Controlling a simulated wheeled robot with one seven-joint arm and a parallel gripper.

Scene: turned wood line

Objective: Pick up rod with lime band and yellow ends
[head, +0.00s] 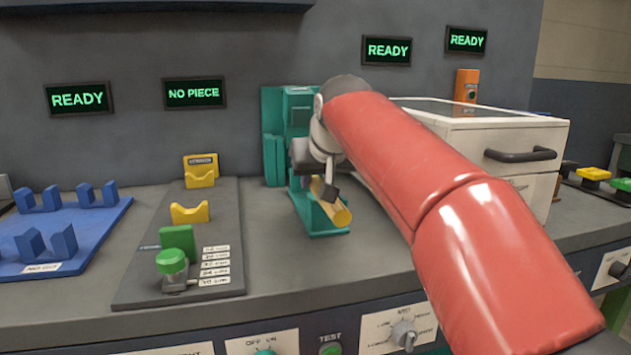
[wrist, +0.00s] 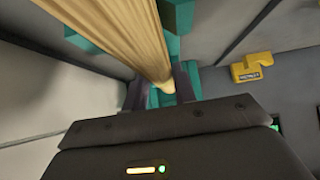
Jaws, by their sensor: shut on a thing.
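A pale yellow wooden rod (head: 331,203) lies at the teal machine (head: 317,226) in the middle of the bench. In the head view its near end sticks out over the teal base. In the wrist view the rod (wrist: 118,30) runs between my gripper's two dark fingers. No lime band shows on the visible part of the rod. My gripper (head: 328,187) is shut on the rod in the head view; the wrist view shows the gripper (wrist: 160,88) with fingers on both sides of it. My red arm hides part of the machine and the rod's far side.
A grey fixture board (head: 150,285) with yellow cradles (head: 190,212) stands to the left, beyond it a blue rack (head: 70,240). A white cabinet (head: 500,140) with a dark handle stands close on the right. Signs on the wall read READY and NO PIECE (head: 195,93).

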